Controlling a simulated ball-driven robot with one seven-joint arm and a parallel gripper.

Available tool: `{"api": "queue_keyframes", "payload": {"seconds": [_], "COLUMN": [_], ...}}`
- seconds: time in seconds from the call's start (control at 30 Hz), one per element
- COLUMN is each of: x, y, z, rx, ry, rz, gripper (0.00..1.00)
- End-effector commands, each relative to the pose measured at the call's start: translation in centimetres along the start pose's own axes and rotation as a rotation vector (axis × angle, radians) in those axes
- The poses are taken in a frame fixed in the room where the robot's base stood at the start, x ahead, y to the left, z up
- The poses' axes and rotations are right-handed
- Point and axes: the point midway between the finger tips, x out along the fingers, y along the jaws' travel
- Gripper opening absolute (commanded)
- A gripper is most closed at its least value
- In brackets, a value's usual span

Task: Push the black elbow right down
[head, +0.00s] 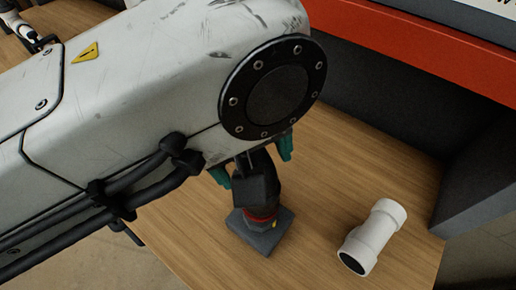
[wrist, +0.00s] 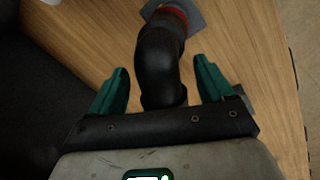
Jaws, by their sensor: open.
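The black elbow (head: 258,184) stands on a dark grey square base (head: 262,237) on the wooden table, with a red ring (head: 259,213) at its foot. The arm hides its upper part in the head view. In the wrist view the elbow (wrist: 163,55) bends between the two green fingers of my gripper (wrist: 161,88). The fingers are apart, one on each side of it, with a gap visible at each side. Its near end meets the dark palm bar in the picture; I cannot tell whether they touch.
A white pipe fitting (head: 373,237) lies on the wooden table (head: 325,165) to the right of the base. A dark unit with a red-orange edge (head: 425,48) stands behind. The wood between the base and the fitting is clear.

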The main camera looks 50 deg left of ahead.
Motion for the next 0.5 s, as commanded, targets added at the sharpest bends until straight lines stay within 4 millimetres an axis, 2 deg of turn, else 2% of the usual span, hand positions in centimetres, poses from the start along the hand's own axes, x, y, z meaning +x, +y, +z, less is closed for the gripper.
{"api": "queue_keyframes", "payload": {"seconds": [0.5], "x": [-8.7], "y": [0.0], "z": [-0.1], "rx": [-0.002], "ry": [0.003], "rz": [-0.001], "gripper": [0.81]}}
